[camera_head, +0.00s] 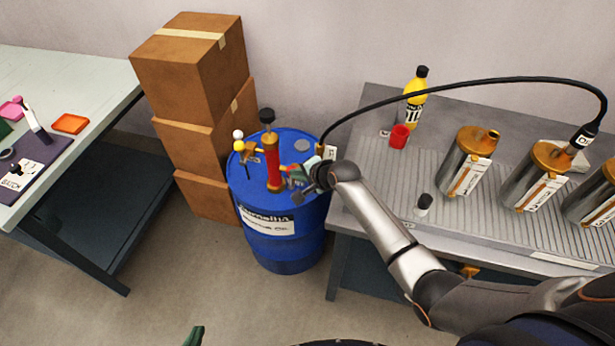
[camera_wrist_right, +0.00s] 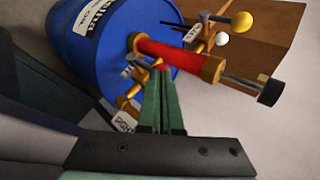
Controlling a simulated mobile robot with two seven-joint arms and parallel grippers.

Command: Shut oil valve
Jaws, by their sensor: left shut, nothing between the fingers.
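The blue oil barrel (camera_head: 258,217) stands between the two tables; its side also shows in the right wrist view (camera_wrist_right: 62,22). A red hand pump (camera_head: 273,168) with brass ends rises from its lid. Brass valve fittings (camera_head: 255,149) with a yellow and a white knob sit left of the pump. A tagged fitting is on the pump's other side, its tag (camera_wrist_right: 127,117) partly hidden. My right gripper (camera_head: 298,180) is at the lid beside the pump. Its green fingers (camera_wrist_right: 160,75) look shut together, tips close to the pump; contact is unclear. My left gripper (camera_head: 195,336) is shut and empty, low at the bottom edge.
A black hose (camera_head: 465,84) arches from the barrel to metal canisters (camera_head: 468,165) on the right bench. A yellow bottle (camera_head: 414,100) and red cup (camera_head: 399,136) stand there too. Stacked cardboard boxes (camera_head: 187,68) are behind the barrel at left. The floor before the barrel is clear.

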